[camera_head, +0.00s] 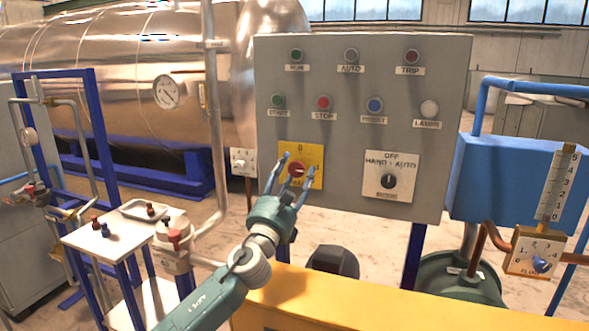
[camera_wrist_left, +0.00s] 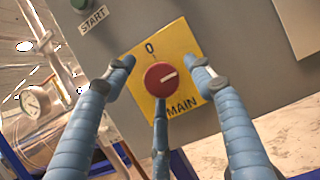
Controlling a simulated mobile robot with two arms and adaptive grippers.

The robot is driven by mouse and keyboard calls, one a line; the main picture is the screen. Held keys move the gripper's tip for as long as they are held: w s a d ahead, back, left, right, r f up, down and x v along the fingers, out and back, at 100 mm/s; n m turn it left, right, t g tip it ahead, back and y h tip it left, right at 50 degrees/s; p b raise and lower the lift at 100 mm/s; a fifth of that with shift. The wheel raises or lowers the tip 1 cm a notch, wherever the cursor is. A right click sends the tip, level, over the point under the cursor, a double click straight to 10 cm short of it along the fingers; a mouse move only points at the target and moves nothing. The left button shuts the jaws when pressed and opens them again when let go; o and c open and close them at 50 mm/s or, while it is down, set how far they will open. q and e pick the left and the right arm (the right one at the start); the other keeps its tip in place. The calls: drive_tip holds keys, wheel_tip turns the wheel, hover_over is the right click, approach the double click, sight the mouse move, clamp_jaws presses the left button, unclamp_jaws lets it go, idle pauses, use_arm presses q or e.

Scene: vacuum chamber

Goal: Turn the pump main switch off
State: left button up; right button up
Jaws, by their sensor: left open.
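The pump main switch is a red round knob (camera_head: 297,169) on a yellow plate (camera_head: 315,153) at the lower left of the grey control panel. In the left wrist view, the knob (camera_wrist_left: 161,79) carries a white mark pointing to the plate's right side, about a quarter turn from the "0" at its top. "MAIN" is printed below. My left gripper (camera_head: 298,166) is open, with its fingers spread on either side of the knob and a third finger below it. I cannot tell whether any finger touches it. My right gripper is not in view.
The panel (camera_head: 345,135) also holds a black hand-auto selector (camera_head: 388,181), START (camera_head: 278,100) and STOP (camera_head: 323,102) buttons and lamps. A small white table (camera_head: 100,243) stands left. A yellow surface (camera_head: 350,300) lies below, and a blue box (camera_head: 505,180) stands right.

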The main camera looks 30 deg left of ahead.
use_arm(q)
drive_tip(key=shift+w, duration=0.25)
drive_tip(key=shift+a, duration=0.1)
drive_tip(key=c, duration=1.1)
drive_tip(key=shift+r, duration=0.1)
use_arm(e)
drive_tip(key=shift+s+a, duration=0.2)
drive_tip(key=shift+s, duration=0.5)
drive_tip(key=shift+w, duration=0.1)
